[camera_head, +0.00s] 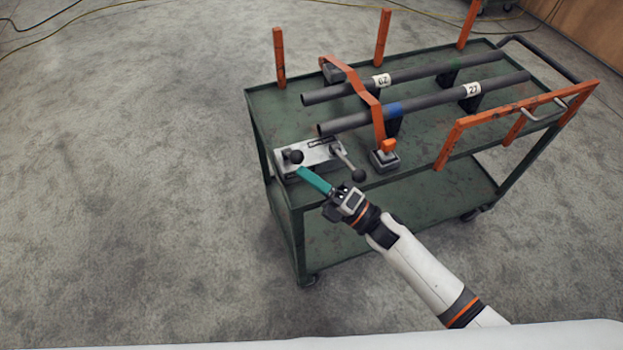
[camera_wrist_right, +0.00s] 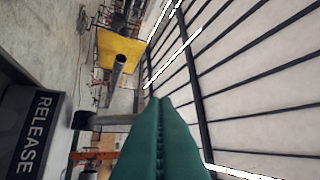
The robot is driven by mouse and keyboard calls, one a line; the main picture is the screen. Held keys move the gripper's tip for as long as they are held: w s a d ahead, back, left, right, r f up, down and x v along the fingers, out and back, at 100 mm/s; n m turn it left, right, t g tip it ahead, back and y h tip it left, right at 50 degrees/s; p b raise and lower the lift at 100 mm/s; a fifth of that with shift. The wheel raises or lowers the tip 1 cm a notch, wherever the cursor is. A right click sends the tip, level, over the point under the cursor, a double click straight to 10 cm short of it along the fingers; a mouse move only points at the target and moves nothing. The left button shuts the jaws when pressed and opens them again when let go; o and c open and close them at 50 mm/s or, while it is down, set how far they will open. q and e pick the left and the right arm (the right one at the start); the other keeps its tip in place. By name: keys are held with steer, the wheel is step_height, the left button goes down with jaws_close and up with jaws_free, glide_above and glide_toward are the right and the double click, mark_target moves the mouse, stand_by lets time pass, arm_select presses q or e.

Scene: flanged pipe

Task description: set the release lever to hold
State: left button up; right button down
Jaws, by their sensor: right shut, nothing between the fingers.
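The lever box (camera_head: 316,152) is a grey metal block at the near left corner of the green cart's top. My right gripper (camera_head: 303,170) has teal fingers, shut and empty, with the tips just on the near side of the left knob. In the right wrist view, a dark plate reading RELEASE (camera_wrist_right: 33,135) is at the left. A grey lever rod with a black knob (camera_wrist_right: 82,120) runs behind my fingers (camera_wrist_right: 157,101). I cannot tell whether they touch.
The cart (camera_head: 262,105) bears two dark pipes (camera_head: 440,70) under an orange clamp bar (camera_head: 352,82). Orange posts (camera_head: 279,58) rise at its far side and an orange frame (camera_head: 450,140) at its right. Open concrete floor lies to the left.

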steer(key=p, duration=0.1)
steer(key=r+m+p, duration=0.1)
steer(key=p, duration=0.1)
steer(key=shift+w+r+h, duration=0.25)
steer(key=shift+h, duration=0.15)
steer(key=w+a+r+m+g+h+p, duration=0.2)
steer(key=w+r+p, duration=0.4)
steer(key=p, duration=0.9)
steer(key=shift+w+a+m+g+h, duration=0.3)
steer(key=shift+w+a+m+h, duration=0.35)
steer(key=shift+w+m+h, duration=0.95)
steer(key=shift+w+r+n, duration=0.1)
steer(key=shift+w+n, duration=0.25)
steer(key=shift+n, duration=0.15)
